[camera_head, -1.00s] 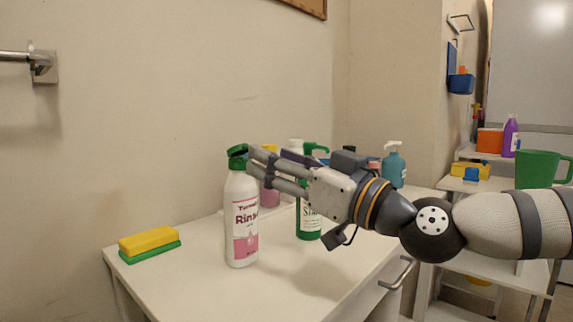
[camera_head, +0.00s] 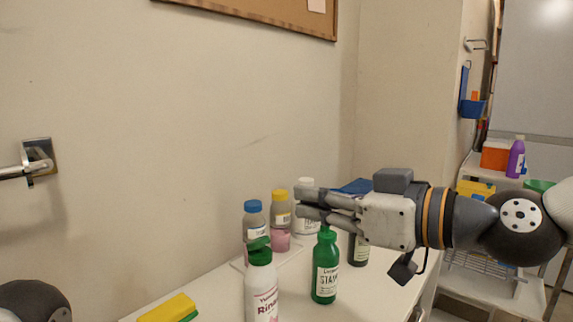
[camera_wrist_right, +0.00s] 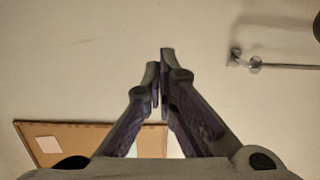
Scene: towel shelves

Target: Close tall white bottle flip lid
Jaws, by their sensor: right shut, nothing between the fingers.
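The tall white bottle (camera_head: 263,296) with a pink and white "Rinse" label stands upright near the front of the white tabletop. Its lower part is cut off by the picture's bottom edge. Its green flip lid (camera_head: 258,244) shows on top of the green cap; a flap appears raised a little, but I cannot tell how far. My right gripper (camera_head: 300,204) is shut and empty, above and right of the lid, clear of it. Its fingers also show together in the right wrist view (camera_wrist_right: 159,70), where the bottle is not seen. My left gripper is out of view.
Behind are a blue-capped bottle (camera_head: 253,222), a yellow-capped bottle (camera_head: 281,212) and a white bottle (camera_head: 306,224). A yellow-green sponge (camera_head: 169,308) lies at front left. The wall is close behind.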

